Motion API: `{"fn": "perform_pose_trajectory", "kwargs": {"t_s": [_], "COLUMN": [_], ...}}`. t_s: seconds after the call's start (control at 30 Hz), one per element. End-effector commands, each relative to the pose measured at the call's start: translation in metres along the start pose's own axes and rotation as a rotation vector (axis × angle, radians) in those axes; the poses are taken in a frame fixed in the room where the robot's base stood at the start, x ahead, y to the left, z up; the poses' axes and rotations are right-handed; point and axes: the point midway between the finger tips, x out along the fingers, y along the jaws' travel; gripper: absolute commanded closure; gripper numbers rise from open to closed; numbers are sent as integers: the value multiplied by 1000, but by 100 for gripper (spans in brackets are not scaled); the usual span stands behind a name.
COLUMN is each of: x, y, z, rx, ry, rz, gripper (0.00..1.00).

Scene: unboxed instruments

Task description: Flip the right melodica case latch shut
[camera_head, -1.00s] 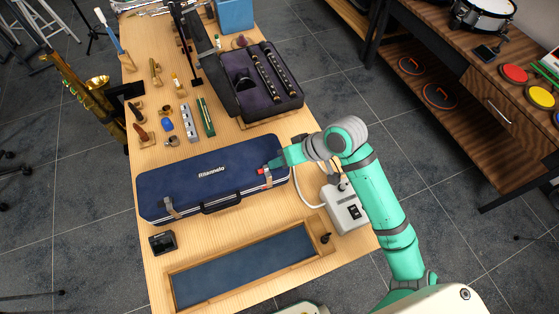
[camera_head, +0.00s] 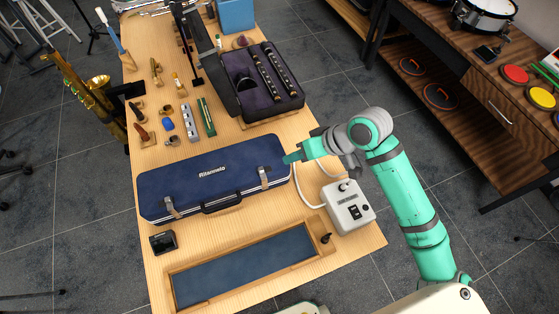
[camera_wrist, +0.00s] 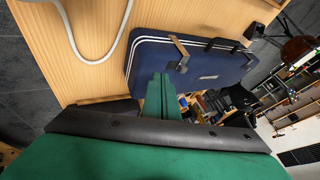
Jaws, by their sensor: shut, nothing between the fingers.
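The closed dark blue melodica case (camera_head: 212,172) lies on the wooden table with its handle side toward the front. Its right latch (camera_head: 263,177) is a small metal strip at the front edge. It spans the pale seam in the wrist view (camera_wrist: 179,47) and appears to lie close to the case; I cannot tell whether it is fully snapped down. The left latch (camera_head: 171,207) is at the other end of the front. My gripper (camera_head: 288,158) is shut and empty at the case's right end, apart from the right latch. Its green fingers (camera_wrist: 161,85) show together in the wrist view.
A white power box (camera_head: 347,206) with a looping cable stands right of the case. A framed blue mat tray (camera_head: 243,265) lies in front, and a small black device (camera_head: 163,242) sits at front left. An open clarinet case (camera_head: 262,85) and small instruments are behind.

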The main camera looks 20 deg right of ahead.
Motion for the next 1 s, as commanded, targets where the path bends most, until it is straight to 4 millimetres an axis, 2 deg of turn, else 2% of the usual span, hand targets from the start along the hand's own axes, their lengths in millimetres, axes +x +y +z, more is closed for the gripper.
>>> {"fn": "perform_pose_trajectory", "kwargs": {"t_s": [0.03,0.2,0.4,1.0], "x": [-11,-41,-59,-63], "y": [1,1,0,0], "z": [0,0,0,0], "rx": [-1,0,0,1], "ry": [0,1,0,0], "rz": [4,4,1,0], "gripper": [100,100,100,100]}}
